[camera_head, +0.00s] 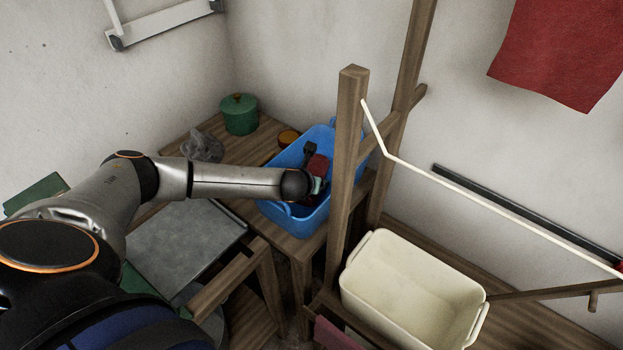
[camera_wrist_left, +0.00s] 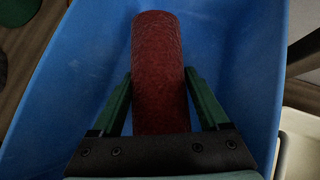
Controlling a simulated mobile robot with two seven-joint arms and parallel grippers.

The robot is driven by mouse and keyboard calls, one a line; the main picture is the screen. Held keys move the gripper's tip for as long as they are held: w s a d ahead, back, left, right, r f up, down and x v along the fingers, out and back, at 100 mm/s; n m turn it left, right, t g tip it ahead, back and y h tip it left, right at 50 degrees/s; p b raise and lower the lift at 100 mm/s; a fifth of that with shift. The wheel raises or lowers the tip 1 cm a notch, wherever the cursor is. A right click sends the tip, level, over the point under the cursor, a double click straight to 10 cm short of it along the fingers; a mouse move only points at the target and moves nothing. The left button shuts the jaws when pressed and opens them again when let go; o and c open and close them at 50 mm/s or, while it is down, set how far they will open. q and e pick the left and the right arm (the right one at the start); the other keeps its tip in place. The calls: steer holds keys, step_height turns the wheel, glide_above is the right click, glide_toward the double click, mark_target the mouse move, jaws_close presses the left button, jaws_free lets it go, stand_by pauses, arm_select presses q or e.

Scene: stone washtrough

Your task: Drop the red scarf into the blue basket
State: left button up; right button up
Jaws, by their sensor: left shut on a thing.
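The red scarf (camera_wrist_left: 160,65) looks like a rolled, textured bundle in the left wrist view. My left gripper (camera_wrist_left: 158,100) is shut on it, with one green finger on each side. The blue basket (camera_wrist_left: 255,70) fills the view behind the scarf. In the head view, the blue basket (camera_head: 280,219) stands on the wooden table, and my left gripper (camera_head: 316,184) is over or inside its opening with the red scarf (camera_head: 318,165). My arm hides part of the basket. I cannot tell whether the scarf touches the basket floor. My right gripper is not in view.
A wooden post (camera_head: 346,170) rises close to the basket's right side. A cream tub (camera_head: 410,290) stands lower right. A green lidded pot (camera_head: 239,114) and an orange-topped jar (camera_head: 288,137) sit behind. A red cloth (camera_head: 560,50) hangs at the upper right.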

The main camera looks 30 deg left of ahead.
arm_select(q)
steer(key=shift+f, duration=0.2)
steer(key=o, duration=1.4)
steer(key=shift+r, duration=0.75)
steer(key=shift+s+d+r, duration=0.1)
steer(key=shift+s, duration=0.2)
steer(key=v, duration=1.1)
steer(key=shift+s+r, duration=0.1)
steer(key=shift+r, duration=0.05)
